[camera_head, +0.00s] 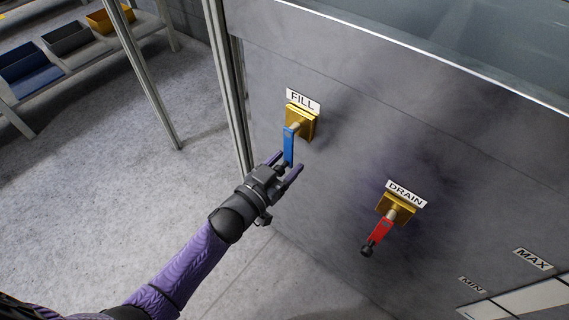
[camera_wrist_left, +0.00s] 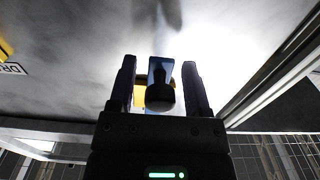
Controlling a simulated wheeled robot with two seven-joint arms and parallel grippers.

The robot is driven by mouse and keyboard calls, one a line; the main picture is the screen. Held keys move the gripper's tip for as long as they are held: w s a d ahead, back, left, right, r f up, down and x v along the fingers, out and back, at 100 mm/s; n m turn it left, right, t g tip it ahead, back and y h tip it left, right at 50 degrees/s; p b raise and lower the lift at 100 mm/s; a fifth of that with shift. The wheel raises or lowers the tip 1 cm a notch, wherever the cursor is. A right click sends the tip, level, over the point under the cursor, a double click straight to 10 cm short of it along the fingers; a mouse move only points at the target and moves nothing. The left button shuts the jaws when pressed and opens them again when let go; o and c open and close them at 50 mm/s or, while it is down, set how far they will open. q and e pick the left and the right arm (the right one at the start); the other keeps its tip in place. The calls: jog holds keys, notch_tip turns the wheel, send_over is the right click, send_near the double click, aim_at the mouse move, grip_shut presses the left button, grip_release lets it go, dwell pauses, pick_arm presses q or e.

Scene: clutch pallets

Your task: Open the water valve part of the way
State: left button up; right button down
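The water valve (camera_head: 299,122) under the FILL label has a brass body and a blue lever (camera_head: 289,146) that hangs downward with a slight tilt. My left gripper (camera_head: 284,166) is at the lever's lower end. In the left wrist view, the gripper (camera_wrist_left: 159,88) is open, with one finger on each side of the lever's dark round knob (camera_wrist_left: 160,97). Gaps show between the fingers and the knob. The blue lever (camera_wrist_left: 161,66) shows behind the knob. In the head view the knob is mostly hidden by the gripper. My right gripper is not in view.
A second brass valve (camera_head: 396,208) with a red lever (camera_head: 380,232) sits lower right under a DRAIN label (camera_head: 406,193). Both are on a grey tank wall (camera_head: 450,150). A metal post (camera_head: 230,90) stands left of the FILL valve. Bins (camera_head: 68,38) sit on a rack at upper left.

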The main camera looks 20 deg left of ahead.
pick_arm(q)
grip_shut()
dwell(1.2)
